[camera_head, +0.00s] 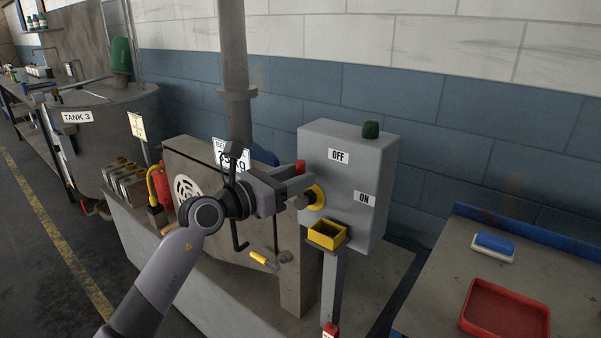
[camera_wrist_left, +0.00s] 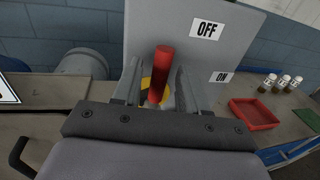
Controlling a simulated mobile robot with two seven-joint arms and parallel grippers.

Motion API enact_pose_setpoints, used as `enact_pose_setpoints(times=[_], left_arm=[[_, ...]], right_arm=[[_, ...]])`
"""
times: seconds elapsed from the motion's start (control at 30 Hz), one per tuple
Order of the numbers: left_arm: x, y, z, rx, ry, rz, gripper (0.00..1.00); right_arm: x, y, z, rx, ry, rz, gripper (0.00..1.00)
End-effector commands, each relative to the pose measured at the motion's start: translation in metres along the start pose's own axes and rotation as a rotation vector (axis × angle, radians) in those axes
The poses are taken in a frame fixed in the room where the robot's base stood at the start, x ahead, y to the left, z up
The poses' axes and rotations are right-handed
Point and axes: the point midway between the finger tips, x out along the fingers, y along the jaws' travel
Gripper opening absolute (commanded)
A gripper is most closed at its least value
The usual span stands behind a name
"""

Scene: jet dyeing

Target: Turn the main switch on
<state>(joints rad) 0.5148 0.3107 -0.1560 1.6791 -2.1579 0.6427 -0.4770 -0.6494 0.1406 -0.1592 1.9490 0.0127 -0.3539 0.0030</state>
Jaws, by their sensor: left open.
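The main switch is a grey box (camera_head: 345,215) with an OFF label (camera_head: 338,156) at upper left and an ON label (camera_head: 364,199) to its lower right. Its red handle (camera_head: 300,167) points up, on the OFF side, from a yellow round base (camera_head: 318,196). My left gripper (camera_head: 302,191) is open at the front of the box. In the left wrist view the red handle (camera_wrist_left: 162,72) stands between the two spread fingers, with a gap visible beside it. The gripper partly hides the handle's lower part and base. My right gripper is not in view.
A yellow open holder (camera_head: 327,235) sits below the switch, and a green dome (camera_head: 371,129) tops the box. A machine with a yellow-tipped lever (camera_head: 263,260) stands to the left. A bench at right holds a red tray (camera_head: 505,312) and a blue brush (camera_head: 494,244).

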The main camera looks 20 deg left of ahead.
Motion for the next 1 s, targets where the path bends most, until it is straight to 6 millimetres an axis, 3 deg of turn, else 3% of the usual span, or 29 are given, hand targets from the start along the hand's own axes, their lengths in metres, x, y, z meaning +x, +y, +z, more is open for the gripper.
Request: enact_pose_setpoints(times=[0.2, 0.53, 0.67, 1.0], left_arm=[[0.016, 0.0, 0.0, -0.001, -0.001, 0.0, 0.42], [0.018, 0.0, 0.0, -0.001, -0.001, 0.0, 0.42], [0.018, 0.0, 0.0, -0.002, -0.001, 0.0, 0.0], [0.017, 0.002, -0.001, 0.005, 0.001, 0.0, 0.0]], right_arm=[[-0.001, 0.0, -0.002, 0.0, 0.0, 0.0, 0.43], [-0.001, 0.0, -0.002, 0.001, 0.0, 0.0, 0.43], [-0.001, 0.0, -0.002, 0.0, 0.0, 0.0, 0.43], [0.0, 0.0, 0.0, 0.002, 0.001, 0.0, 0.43]])
